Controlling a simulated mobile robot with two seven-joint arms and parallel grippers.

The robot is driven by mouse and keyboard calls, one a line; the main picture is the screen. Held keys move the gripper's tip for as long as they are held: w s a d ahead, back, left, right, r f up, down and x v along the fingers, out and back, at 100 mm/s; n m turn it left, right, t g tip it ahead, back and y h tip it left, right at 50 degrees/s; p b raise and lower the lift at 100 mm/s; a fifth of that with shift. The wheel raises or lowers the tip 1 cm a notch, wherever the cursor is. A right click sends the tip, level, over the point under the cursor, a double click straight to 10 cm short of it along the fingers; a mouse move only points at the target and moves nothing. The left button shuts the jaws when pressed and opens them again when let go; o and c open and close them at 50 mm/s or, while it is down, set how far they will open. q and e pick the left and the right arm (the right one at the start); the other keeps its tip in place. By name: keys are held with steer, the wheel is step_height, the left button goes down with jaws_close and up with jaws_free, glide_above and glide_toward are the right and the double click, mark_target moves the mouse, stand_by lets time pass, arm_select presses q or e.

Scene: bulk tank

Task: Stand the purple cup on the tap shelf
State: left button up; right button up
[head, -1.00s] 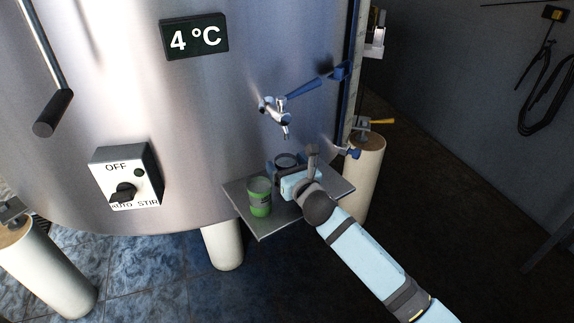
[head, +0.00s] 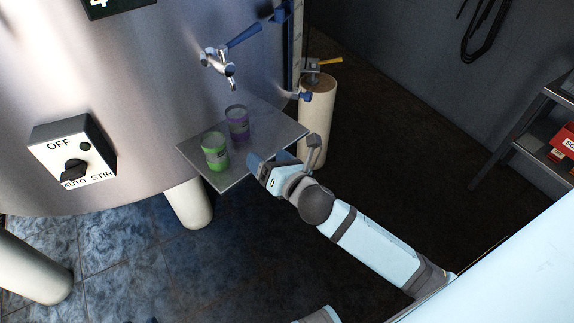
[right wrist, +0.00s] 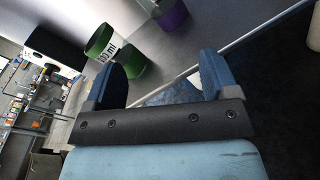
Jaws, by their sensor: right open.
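The purple cup (head: 237,124) stands upright on the tap shelf (head: 225,181), a metal plate under the tap (head: 218,65). A green cup (head: 215,152) stands upright on the shelf to its left and nearer. My right gripper (head: 262,165) is at the shelf's front edge, apart from both cups. In the right wrist view its blue fingers (right wrist: 162,75) are spread with nothing between them. That view also shows part of the purple cup (right wrist: 172,14) and the green cup (right wrist: 103,44), which has "100 ml" printed on it. My left gripper is not seen.
The steel tank wall (head: 130,90) rises behind the shelf, with a stir switch box (head: 72,150) at left. A rack with red boxes (head: 565,140) is at far right. Floor in front is open.

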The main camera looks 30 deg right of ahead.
steer(key=s+a+f+m+g, duration=0.1)
steer(key=s+f+m, duration=0.2)
steer(key=s+m, duration=0.3)
steer(key=s+a+f+m+g+y, duration=0.1)
steer(key=s+f+m, duration=0.3)
steer(key=m, duration=0.9)
steer(key=s+f+m+g, duration=0.3)
steer(key=s+f+m, duration=0.1)
steer(key=s+m, duration=0.4)
steer(key=m, duration=0.2)
steer(key=shift+s+a+f+m, duration=0.15)
steer(key=shift+a+m, duration=0.15)
steer(key=shift+a, duration=0.1)
arm_select(q)
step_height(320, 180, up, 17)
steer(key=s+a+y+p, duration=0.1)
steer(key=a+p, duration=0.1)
steer(key=p, duration=2.4)
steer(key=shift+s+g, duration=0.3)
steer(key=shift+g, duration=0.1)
arm_select(e)
step_height(320, 180, up, 17)
steer(key=s+d+g, duration=0.1)
steer(key=d, duration=0.1)
steer(key=shift+s+f+h, duration=0.2)
steer(key=shift+s+h, duration=0.1)
steer(key=shift+w+r, duration=0.1)
steer(key=shift+r, duration=0.2)
